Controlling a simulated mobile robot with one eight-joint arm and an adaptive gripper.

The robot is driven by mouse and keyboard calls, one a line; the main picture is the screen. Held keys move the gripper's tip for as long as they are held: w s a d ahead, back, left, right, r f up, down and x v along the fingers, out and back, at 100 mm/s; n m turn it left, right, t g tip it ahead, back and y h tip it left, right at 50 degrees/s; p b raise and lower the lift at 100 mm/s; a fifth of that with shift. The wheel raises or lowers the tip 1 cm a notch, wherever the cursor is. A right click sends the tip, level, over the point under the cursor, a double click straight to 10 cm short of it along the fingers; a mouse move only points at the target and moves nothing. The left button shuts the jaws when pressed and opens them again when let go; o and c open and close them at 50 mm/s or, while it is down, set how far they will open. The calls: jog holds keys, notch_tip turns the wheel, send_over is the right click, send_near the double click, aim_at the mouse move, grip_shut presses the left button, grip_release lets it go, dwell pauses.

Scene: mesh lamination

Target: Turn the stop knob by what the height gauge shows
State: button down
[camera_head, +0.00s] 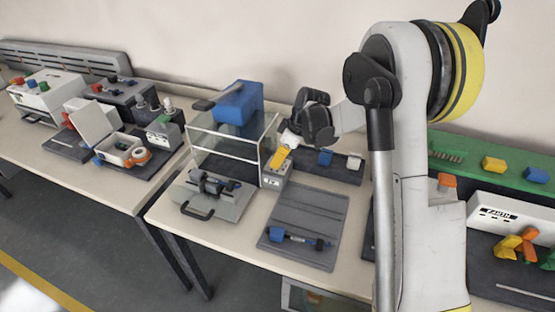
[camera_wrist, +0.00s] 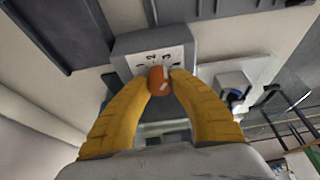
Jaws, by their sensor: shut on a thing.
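The orange knob (camera_wrist: 159,84), with a white mark on it, sits on a grey box with a white scale plate (camera_wrist: 140,62) in the wrist view. The figures 2 and 3 show on the plate. My gripper (camera_wrist: 161,76) has its two yellow fingers closed on both sides of the knob. In the head view my gripper (camera_head: 279,160) is at the small grey box (camera_head: 274,177) by the clear-walled press, and it hides the knob. I cannot make out the height gauge or its reading for certain.
A clear-walled frame with a blue block (camera_head: 239,102) stands left of my gripper. A grey fixture with a black handle (camera_head: 197,212) is in front of it. A grey mat (camera_head: 330,220) bears a blue and black tool (camera_head: 294,237). Blue and white pieces stand behind on a dark tray (camera_head: 341,169).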

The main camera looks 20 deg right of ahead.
jog(key=shift+m, duration=0.3)
jog(key=shift+m+t+h, duration=0.3)
jog(key=shift+m+h, duration=0.2)
jog(key=shift+m, duration=0.9)
jog(key=shift+m+t+h, duration=0.3)
jog(key=shift+m+h, duration=0.2)
jog(key=shift+m, duration=0.9)
jog(key=c, duration=1.1)
grip_release()
jog(key=shift+c, duration=0.2)
